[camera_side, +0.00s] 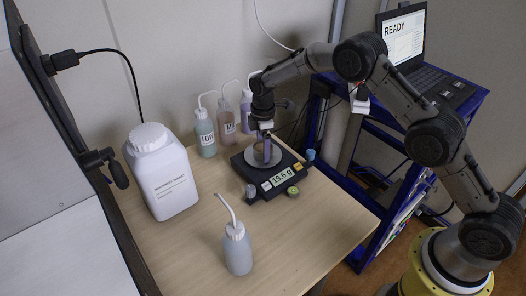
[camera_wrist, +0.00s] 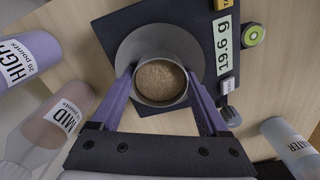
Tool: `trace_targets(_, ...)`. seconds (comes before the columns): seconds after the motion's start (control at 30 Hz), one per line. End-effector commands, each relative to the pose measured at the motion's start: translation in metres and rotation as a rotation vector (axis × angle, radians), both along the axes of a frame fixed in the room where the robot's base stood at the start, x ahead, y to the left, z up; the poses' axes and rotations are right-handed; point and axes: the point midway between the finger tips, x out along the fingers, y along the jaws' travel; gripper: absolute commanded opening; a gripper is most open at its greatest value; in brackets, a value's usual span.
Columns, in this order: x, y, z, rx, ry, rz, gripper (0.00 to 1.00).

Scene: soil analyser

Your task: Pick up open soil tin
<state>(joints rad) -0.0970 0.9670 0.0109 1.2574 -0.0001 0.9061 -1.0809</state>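The open soil tin (camera_wrist: 161,81) is a small round grey cup filled with brown soil. It stands on the round pan (camera_wrist: 130,48) of a dark scale (camera_side: 285,181), whose display reads 19.6 g. My gripper (camera_wrist: 161,92) points down over the scale, with its two purple fingers on either side of the tin. In the side view my gripper (camera_side: 264,147) is at the pan and largely hides the tin.
Several wash bottles (camera_side: 205,134) stand behind the scale. A large white container (camera_side: 161,175) is at the left, and another wash bottle (camera_side: 237,250) is in front. A small green round item (camera_side: 292,191) sits by the scale. The front right tabletop (camera_side: 325,225) is clear.

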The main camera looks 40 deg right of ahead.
Motion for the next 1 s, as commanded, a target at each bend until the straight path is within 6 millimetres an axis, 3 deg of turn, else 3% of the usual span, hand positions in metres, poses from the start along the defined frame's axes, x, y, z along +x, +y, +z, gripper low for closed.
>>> trace_targets(0.03, 0.000, 0.000, 0.000, 0.000, 0.000, 0.000, 0.68)
trace_targets(0.37, 0.000, 0.000, 0.001, 0.001, -0.001, 0.000, 0.08)
trace_targets(0.73, 0.001, 0.000, 0.009, 0.000, -0.002, 0.000, 0.07)
trace_targets(0.93, 0.000, 0.000, 0.036, 0.000, -0.004, 0.000, 0.07)
trace_targets(1.0, -0.010, -0.001, 0.046, 0.001, -0.004, 0.000, 0.07)
